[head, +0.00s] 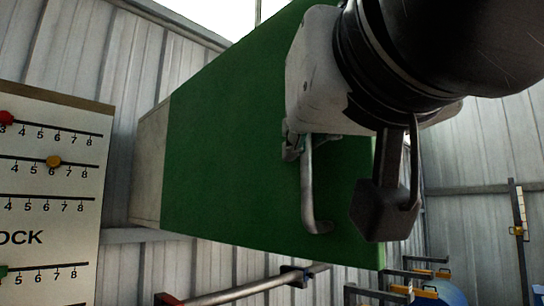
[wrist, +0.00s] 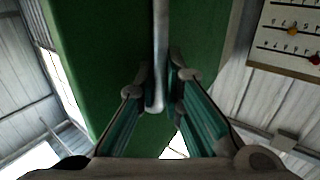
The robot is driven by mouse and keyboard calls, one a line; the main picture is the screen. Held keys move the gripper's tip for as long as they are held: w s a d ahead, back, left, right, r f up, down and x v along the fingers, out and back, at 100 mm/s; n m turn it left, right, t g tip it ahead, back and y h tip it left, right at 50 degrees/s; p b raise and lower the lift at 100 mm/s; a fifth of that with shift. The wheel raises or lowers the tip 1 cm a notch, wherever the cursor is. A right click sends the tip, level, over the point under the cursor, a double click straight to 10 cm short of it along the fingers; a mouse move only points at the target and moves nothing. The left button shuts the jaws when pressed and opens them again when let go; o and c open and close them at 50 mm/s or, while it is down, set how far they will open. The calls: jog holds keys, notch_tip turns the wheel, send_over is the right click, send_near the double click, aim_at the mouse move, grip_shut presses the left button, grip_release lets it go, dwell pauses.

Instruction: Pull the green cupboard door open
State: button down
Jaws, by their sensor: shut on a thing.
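The green cupboard door (head: 225,150) fills the middle of the head view and the upper part of the wrist view (wrist: 95,50). Its pale metal bar handle (head: 308,190) stands upright on the door's face; it runs down between the fingers in the wrist view (wrist: 159,35). My gripper (head: 296,144) is shut on the handle, with its fingertips (wrist: 164,80) on either side of the bar. My wrist hides the door's upper right part in the head view. I see no clear gap at the door's edges.
A pale cupboard side (head: 149,165) adjoins the door's left edge. A white board with numbered bead rows (head: 50,220) hangs at the left. A metal rail (head: 245,290) runs below the door. Racks with blue rolls (head: 440,293) stand at lower right.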

jog(key=shift+s+a, duration=0.25)
jog(key=shift+a, duration=0.1)
jog(key=c, duration=1.7)
grip_release()
jog(key=shift+s, duration=0.1)
jog(key=s+d, duration=0.3)
jog(key=s, duration=0.8)
jog(key=shift+s, duration=0.2)
jog(key=shift+r, duration=0.1)
